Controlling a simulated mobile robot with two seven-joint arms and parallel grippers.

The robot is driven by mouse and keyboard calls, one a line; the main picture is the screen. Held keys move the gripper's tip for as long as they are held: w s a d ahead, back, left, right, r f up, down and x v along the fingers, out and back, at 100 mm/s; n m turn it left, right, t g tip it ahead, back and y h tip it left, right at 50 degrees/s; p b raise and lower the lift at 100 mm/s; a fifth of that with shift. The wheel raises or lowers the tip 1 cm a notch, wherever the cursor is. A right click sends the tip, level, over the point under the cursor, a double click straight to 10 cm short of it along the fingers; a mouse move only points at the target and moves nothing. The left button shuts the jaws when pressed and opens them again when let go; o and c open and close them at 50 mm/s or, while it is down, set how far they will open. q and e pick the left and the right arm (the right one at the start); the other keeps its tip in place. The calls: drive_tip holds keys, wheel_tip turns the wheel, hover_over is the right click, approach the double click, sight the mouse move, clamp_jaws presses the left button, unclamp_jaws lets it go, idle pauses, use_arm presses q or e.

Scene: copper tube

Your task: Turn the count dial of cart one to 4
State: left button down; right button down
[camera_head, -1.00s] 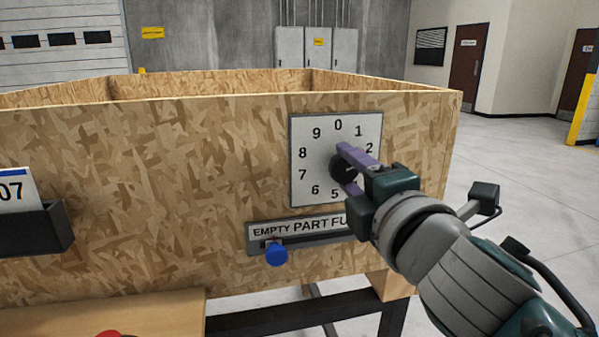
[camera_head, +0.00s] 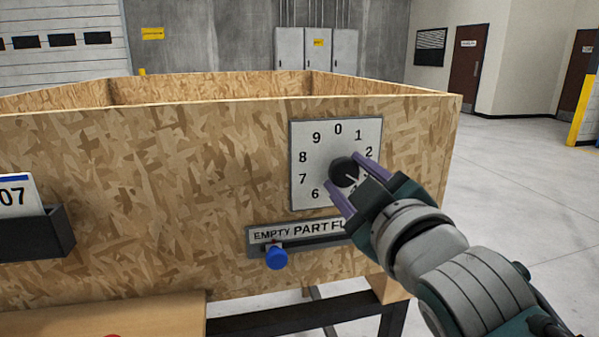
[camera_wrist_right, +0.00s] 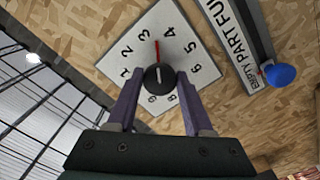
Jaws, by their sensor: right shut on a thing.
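The count dial is a white square plate (camera_head: 306,168) with black digits, on the cart's wooden side. Its round black knob (camera_head: 344,171) sits in the middle. In the right wrist view, the knob (camera_wrist_right: 158,78) has a red pointer (camera_wrist_right: 157,50) that points between 3 and 4. My right gripper (camera_head: 350,172) has its purple fingers shut on the knob, one on each side; it also shows in the right wrist view (camera_wrist_right: 159,85). The gripper covers the lower right digits in the head view. My left gripper is not in view.
Below the dial is an EMPTY PART FULL slider plate (camera_head: 300,232) with a blue knob (camera_head: 276,257) at the EMPTY end. A black card holder (camera_head: 38,235) with a 07 card is at the left. Open floor (camera_head: 520,190) lies right of the cart (camera_head: 200,180).

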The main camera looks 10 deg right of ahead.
drive_tip(key=shift+m+p, duration=0.35)
drive_tip(key=shift+m, duration=1.55)
drive_tip(key=shift+c, duration=1.5)
unclamp_jaws()
drive_tip(key=s, duration=1)
drive_tip(key=shift+d, duration=0.15)
